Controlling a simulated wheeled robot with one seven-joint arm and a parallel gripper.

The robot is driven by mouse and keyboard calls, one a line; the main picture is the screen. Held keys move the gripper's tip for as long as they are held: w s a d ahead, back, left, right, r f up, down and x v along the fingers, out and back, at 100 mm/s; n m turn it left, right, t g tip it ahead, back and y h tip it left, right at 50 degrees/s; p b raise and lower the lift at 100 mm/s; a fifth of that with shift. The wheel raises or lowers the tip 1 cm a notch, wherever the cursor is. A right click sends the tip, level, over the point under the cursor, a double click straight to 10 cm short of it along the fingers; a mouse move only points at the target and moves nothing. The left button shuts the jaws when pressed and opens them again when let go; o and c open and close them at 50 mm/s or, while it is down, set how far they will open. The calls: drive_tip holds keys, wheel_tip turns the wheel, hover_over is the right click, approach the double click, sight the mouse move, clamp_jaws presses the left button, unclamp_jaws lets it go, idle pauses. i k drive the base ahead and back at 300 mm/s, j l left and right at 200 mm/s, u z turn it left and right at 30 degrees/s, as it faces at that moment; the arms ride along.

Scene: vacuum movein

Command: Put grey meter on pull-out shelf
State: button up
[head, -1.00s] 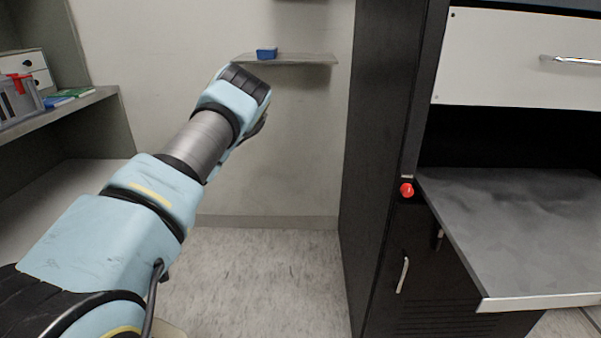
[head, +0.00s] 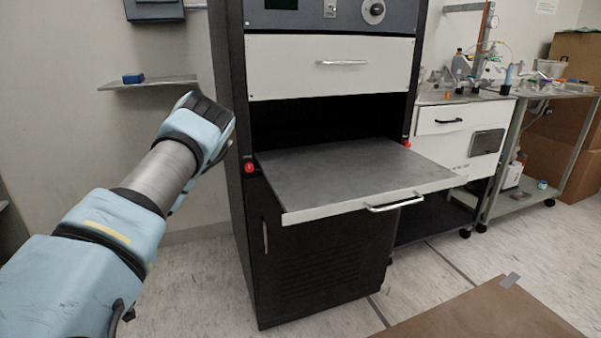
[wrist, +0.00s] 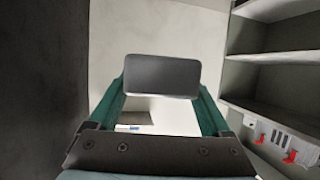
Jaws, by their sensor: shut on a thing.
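The grey meter (wrist: 162,76) is a dark grey block with rounded corners, held between my gripper's (wrist: 162,92) two green fingers in the wrist view. In the head view the gripper's fingers and the meter are hidden behind my wrist. The pull-out shelf (head: 350,170) is a bare grey board with a white front edge and a metal handle, pulled out of the black cabinet. My wrist is left of the shelf, near the cabinet's left side and a little above shelf height.
The black cabinet (head: 235,120) has red knobs (head: 249,168) beside the shelf opening and a white drawer (head: 300,80) above. A wall shelf (head: 165,83) with a blue box (head: 133,78) is behind my arm. A cluttered lab bench (head: 480,97) stands right. A brown surface (head: 480,315) lies in front.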

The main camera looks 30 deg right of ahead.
sight(367, 177)
drive_tip(key=k+z, duration=0.2)
drive_tip(key=z, duration=0.2)
drive_tip(key=k+l+z, duration=0.1)
drive_tip(key=z, duration=0.3)
drive_tip(key=k+l+z, duration=0.15)
drive_tip(key=z, duration=0.25)
